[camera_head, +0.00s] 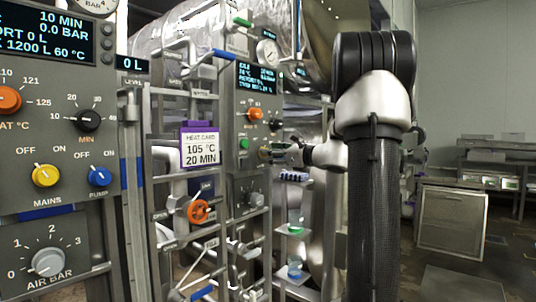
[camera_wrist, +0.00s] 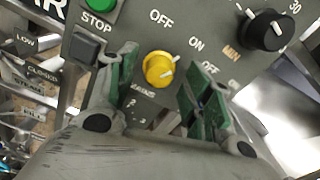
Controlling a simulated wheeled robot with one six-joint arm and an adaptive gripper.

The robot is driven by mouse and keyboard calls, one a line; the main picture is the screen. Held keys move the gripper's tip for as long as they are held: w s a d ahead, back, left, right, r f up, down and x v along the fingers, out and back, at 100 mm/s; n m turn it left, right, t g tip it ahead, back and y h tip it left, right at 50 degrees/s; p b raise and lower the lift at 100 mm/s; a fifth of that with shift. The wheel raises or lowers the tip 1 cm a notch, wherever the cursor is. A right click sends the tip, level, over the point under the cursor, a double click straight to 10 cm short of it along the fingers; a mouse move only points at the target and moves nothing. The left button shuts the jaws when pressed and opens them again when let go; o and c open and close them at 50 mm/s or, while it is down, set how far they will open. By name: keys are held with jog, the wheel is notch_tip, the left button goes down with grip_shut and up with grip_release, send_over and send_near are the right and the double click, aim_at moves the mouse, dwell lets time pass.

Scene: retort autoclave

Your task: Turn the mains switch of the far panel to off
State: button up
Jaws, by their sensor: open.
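The far panel (camera_head: 243,185) is a grey upright box with a lit display, in the middle of the head view. In the wrist view its mains switch (camera_wrist: 159,69) is a round yellow knob with a white pointer. The pointer appears to lean up and right, toward the ON mark; OFF is printed above it. My gripper (camera_wrist: 163,85) is open, with its green-padded fingers on either side of the knob in the picture. I cannot tell whether they touch it. In the head view my gripper (camera_head: 279,153) is at the far panel's face and hides the knob.
The near panel (camera_head: 48,207) at the left has its own yellow mains knob (camera_head: 45,175) and blue pump knob (camera_head: 99,176). A black knob (camera_wrist: 265,31) and green STOP-side button (camera_wrist: 100,4) flank the far switch. Pipes, an orange valve wheel (camera_head: 198,211) and a card (camera_head: 201,149) stand between the panels.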

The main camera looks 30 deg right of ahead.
jog(key=shift+x, duration=1.05)
jog(key=c, duration=1)
jog(key=shift+n, duration=0.3)
jog(key=n, duration=1.1)
jog(key=shift+f, duration=0.1)
jog(key=shift+n, duration=0.3)
jog(key=o, duration=1)
